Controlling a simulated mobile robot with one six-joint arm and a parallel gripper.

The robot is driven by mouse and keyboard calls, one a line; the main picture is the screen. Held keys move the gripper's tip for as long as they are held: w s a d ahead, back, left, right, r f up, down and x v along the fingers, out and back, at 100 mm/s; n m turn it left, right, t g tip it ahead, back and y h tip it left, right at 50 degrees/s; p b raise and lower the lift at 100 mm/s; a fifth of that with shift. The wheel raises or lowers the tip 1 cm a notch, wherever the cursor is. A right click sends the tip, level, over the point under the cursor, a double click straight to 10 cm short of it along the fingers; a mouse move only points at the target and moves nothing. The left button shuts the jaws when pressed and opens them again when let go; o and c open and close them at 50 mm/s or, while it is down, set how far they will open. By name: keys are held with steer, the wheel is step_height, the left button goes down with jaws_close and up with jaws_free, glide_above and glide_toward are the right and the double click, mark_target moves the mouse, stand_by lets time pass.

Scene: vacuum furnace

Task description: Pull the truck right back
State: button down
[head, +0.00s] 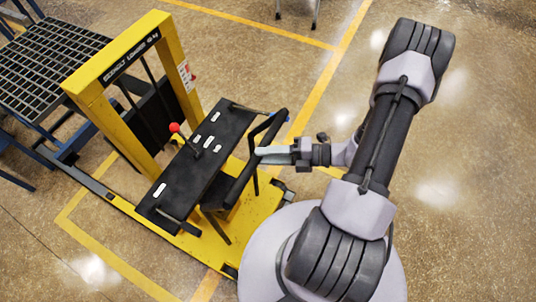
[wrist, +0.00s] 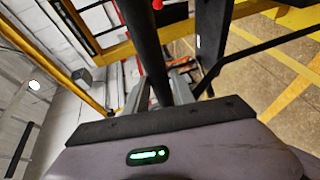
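The truck is a yellow lift truck with a tall mast frame (head: 105,70), a black top panel (head: 195,160) and a yellow base (head: 255,205). Its black push handle (head: 245,178) stands at the near right side. My gripper (head: 265,153) is at the upper part of the handle bar, coming from the right. In the wrist view the dark bar (wrist: 145,45) runs down between my grey fingers (wrist: 160,92), which lie close on both sides, so the gripper looks shut on it. The finger tips are partly hidden by the bar.
A dark grid rack (head: 45,60) on blue legs is beyond the mast at the left. Yellow floor lines (head: 105,262) run around and under the truck. The floor at the right (head: 460,200) is clear.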

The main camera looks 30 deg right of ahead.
steer(key=c, duration=1.2)
jaws_free()
steer(key=shift+a+f, duration=0.1)
steer(key=shift+f, duration=0.2)
steer(key=shift+o, duration=0.4)
steer(key=shift+w, duration=0.15)
steer(key=shift+r, duration=0.1)
steer(key=p+v, duration=0.1)
steer(key=v, duration=1.6)
steer(key=shift+r, duration=0.1)
